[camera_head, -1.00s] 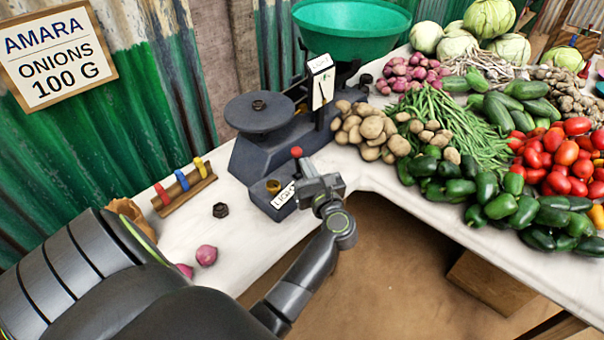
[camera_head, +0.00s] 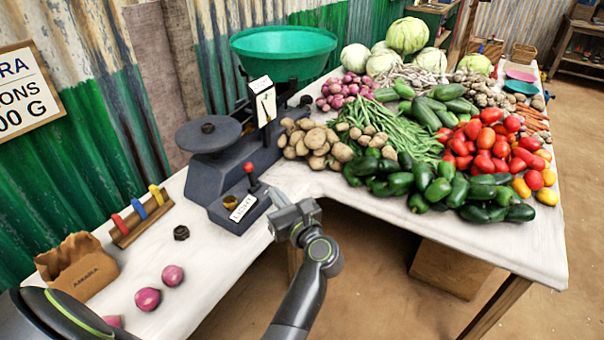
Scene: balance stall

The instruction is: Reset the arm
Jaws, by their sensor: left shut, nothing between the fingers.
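My left gripper (camera_head: 279,198) is shut and empty. It is just in front of the balance's front corner, over the table's front edge. The dark balance scale (camera_head: 205,175) stands on the white table (camera_head: 215,255), with a green pan (camera_head: 283,62) at the back and a flat round plate (camera_head: 203,139) on the left. My right gripper is out of view.
A paper bag (camera_head: 78,266), a rack with coloured pieces (camera_head: 142,215), a dark hex weight (camera_head: 181,232) and onions (camera_head: 148,299) lie at left. Potatoes (camera_head: 315,143), beans, peppers and tomatoes (camera_head: 490,145) crowd the right. Free floor (camera_head: 400,245) lies before the table.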

